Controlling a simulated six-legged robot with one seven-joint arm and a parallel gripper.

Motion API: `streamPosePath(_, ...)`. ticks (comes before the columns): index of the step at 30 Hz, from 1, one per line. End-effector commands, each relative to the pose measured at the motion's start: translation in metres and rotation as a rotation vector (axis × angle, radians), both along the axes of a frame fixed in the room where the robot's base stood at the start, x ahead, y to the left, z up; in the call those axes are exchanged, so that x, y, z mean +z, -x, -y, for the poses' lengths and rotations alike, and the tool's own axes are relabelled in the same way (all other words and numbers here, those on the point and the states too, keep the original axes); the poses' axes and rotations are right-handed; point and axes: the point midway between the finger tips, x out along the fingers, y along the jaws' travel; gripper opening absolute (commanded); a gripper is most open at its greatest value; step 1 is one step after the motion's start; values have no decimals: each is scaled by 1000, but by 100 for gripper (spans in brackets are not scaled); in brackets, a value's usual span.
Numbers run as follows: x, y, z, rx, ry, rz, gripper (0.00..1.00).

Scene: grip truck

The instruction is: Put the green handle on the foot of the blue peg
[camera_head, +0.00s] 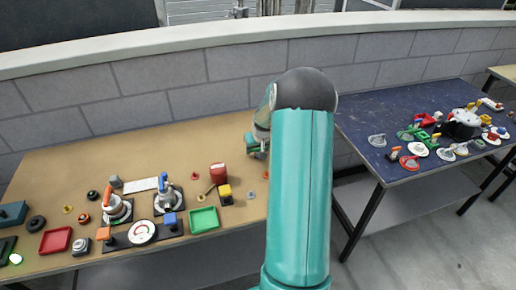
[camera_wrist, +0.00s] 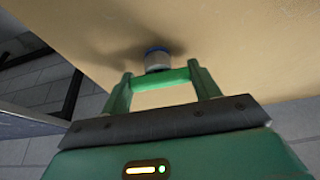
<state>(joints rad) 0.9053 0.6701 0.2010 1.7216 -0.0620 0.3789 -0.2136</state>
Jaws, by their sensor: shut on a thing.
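My gripper (camera_wrist: 160,82) is shut on a green bar, which I take to be the green handle (camera_wrist: 162,77), spanning its fingers in the wrist view. A short pale cylinder with a blue rim, possibly the blue peg (camera_wrist: 157,60), is just past the bar, over the tan table. I cannot tell whether the two touch. In the head view my gripper (camera_head: 257,150) is small and partly hidden by my arm, near the table's back right. A blue upright piece (camera_head: 163,183) stands on a round disc at the table's left middle; I cannot tell if it is the same peg.
The tan table (camera_head: 120,160) holds a red tray (camera_head: 55,240), a green tray (camera_head: 204,219), a red block (camera_head: 218,172) and several small parts. A dark blue table (camera_head: 370,115) with more parts stands right. A low block wall (camera_head: 160,95) runs behind.

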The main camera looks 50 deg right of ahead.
Motion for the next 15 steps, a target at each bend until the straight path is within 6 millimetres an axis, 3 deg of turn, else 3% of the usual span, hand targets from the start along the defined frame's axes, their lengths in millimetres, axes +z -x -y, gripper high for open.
streamPosePath(7, -3, 0, 0, 0, 0, 0, 37)
streamPosePath(8, -3, 0, 0, 0, 0, 0, 67)
streamPosePath(9, -2, 0, 0, 0, 0, 0, 75)
streamPosePath(11, -3, 0, 0, 0, 0, 0, 87)
streamPosePath(15, -3, 0, 0, 0, 0, 0, 87)
